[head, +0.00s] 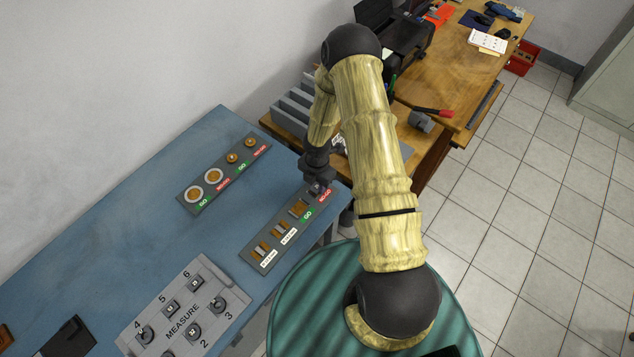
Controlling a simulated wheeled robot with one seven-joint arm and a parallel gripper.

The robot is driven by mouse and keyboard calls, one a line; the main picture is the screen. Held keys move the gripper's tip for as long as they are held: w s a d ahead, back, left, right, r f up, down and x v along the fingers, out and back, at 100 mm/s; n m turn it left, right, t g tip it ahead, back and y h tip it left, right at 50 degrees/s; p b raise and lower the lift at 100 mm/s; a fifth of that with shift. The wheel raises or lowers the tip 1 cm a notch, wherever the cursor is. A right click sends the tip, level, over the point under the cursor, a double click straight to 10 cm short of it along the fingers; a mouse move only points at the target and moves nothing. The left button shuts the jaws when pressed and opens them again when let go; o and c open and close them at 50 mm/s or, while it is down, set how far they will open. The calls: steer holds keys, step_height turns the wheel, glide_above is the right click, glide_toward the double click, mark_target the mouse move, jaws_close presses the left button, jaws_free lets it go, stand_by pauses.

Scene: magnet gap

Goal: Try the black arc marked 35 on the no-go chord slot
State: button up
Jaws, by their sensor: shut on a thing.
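My gripper (317,183) is over the right end of a grey gauge plate (262,255), beside the red NO-GO label (325,195). It is shut on a small dark piece, which I take to be the black arc; the fingers mostly hide it and no number can be read. The slot under the gripper is hidden, so I cannot tell whether the piece is in it or above it. The green GO label (307,215) and a brass-coloured opening (298,207) are just left of the gripper.
A second gauge plate (222,179) with round openings lies behind on the blue table (130,215). A grey MEASURE tray (178,322) with several numbered places holding dark arcs is at the front. Grey bins (292,108) and a wooden bench (460,70) stand beyond.

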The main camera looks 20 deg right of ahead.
stand_by(0.4)
steer(key=o, duration=1)
steer(key=c, duration=0.5)
steer(key=shift+r+p, duration=2.05)
steer(key=shift+r, duration=0.2)
